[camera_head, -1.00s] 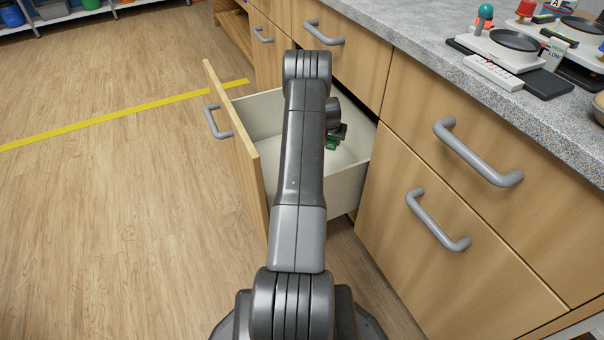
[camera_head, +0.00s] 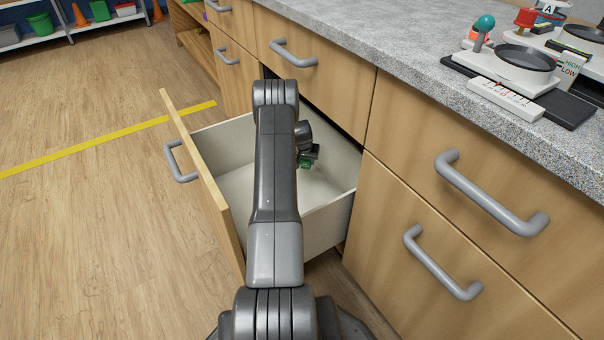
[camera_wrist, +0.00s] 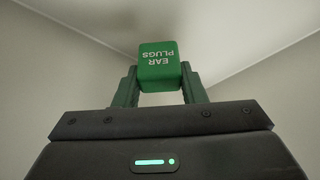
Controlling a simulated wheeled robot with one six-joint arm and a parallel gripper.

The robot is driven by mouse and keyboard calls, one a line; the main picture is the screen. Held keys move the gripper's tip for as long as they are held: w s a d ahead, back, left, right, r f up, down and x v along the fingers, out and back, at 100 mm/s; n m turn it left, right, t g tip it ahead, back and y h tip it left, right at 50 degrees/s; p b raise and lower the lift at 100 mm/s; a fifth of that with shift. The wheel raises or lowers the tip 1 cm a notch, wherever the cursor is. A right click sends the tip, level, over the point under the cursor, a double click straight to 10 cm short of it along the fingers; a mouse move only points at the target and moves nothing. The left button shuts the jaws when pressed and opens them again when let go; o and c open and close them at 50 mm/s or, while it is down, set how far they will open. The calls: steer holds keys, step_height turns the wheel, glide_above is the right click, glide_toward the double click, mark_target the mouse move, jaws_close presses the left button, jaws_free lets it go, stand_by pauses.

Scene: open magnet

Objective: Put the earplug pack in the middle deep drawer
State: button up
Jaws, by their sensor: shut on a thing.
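The earplug pack is a small green box (camera_wrist: 158,66) with "EAR PLUGS" in white letters, upside down in the wrist view. My gripper (camera_wrist: 159,85) is shut on it, one finger on each side. In the head view, my gripper (camera_head: 306,160) shows as a bit of dark and green beside my arm, inside the outline of the open drawer. The deep drawer (camera_head: 326,217) is pulled out, with pale inner walls and a wooden front. My arm hides part of its inside. The wrist view shows pale drawer walls around the pack. The gap to the drawer floor cannot be told.
The drawer front with its grey handle (camera_head: 178,162) stands out to the left. Closed drawers with grey handles (camera_head: 490,193) line the right. A speckled grey counter (camera_head: 420,60) above holds a device with a round dark plate (camera_head: 526,58).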

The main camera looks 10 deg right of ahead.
mark_target(306, 166)
steer(key=shift+f+b, duration=0.6)
steer(key=shift+f, duration=1.6)
steer(key=shift+f, duration=0.1)
steer(key=shift+f+b, duration=0.1)
steer(key=shift+b, duration=0.2)
steer(key=o, duration=0.9)
steer(key=shift+o, duration=0.2)
steer(key=shift+r+p, duration=0.3)
steer(key=shift+p, duration=0.1)
steer(key=p+v, duration=0.3)
steer(key=v, duration=0.9)
steer(key=shift+f, duration=0.1)
